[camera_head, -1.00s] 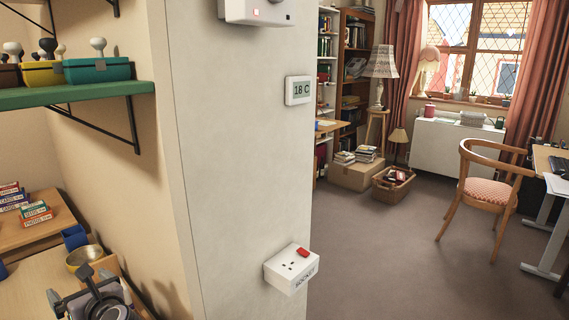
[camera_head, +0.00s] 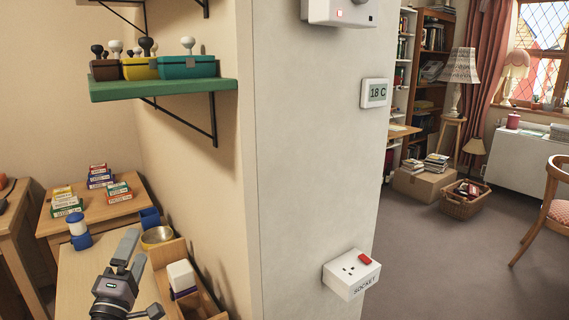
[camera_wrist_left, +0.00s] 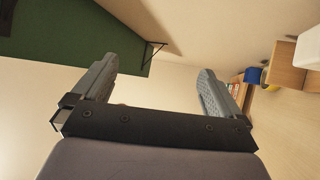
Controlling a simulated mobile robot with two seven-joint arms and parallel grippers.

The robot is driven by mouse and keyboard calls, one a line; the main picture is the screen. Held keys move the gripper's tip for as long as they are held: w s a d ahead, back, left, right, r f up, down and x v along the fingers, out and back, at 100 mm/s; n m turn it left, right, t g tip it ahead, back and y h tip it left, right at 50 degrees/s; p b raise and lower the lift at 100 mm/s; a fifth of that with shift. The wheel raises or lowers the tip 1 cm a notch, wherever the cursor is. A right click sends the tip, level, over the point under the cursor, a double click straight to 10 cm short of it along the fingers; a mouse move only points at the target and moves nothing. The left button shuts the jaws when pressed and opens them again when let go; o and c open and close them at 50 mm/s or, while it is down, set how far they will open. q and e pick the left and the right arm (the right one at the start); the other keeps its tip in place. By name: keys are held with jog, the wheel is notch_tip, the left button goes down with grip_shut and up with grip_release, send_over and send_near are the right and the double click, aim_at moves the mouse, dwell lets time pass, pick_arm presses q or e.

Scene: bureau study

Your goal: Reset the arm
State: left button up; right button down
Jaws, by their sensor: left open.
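My left gripper (camera_head: 135,250) is in the lower left of the head view, above the wooden desk (camera_head: 80,285). It is open, and nothing shows between its fingers. In the left wrist view, the two grey fingers of my left gripper (camera_wrist_left: 158,70) stand wide apart with bare wall between them. The underside of the green shelf (camera_wrist_left: 60,40) shows beyond the left finger. My right gripper is in neither view.
A green wall shelf (camera_head: 165,88) with stamp boxes hangs above the desk. A white pillar (camera_head: 310,170) with a socket box (camera_head: 350,275) stands to the right. A brass bowl (camera_head: 157,237) and a wooden organizer (camera_head: 195,295) are near the gripper. Open floor lies beyond the pillar.

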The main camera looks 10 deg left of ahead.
pick_arm(q)
jog(key=s+d+f+m+g+h, duration=0.35)
jog(key=s+d+f+m, duration=0.2)
jog(key=f+m, duration=0.25)
jog(key=s+d+f+m+g+h, duration=0.3)
jog(key=s+d+f+m+h, duration=0.15)
jog(key=d+f+m, duration=0.3)
jog(key=s+d+f+m+g+y, duration=0.15)
jog(key=s+f+m+g, duration=0.45)
jog(key=s+f+m, duration=0.6)
jog(key=d+r+n+t, duration=0.1)
jog(key=d+n, duration=0.6)
jog(key=d, duration=0.3)
notch_tip(320, 180, down, 8)
jog(key=d+h+b, duration=0.1)
jog(key=b, duration=1)
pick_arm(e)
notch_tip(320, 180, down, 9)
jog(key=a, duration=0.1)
pick_arm(q)
notch_tip(320, 180, up, 11)
jog(key=a+p, duration=0.1)
jog(key=p, duration=1.2)
jog(key=shift+a+p, duration=0.15)
jog(key=shift+p, duration=0.25)
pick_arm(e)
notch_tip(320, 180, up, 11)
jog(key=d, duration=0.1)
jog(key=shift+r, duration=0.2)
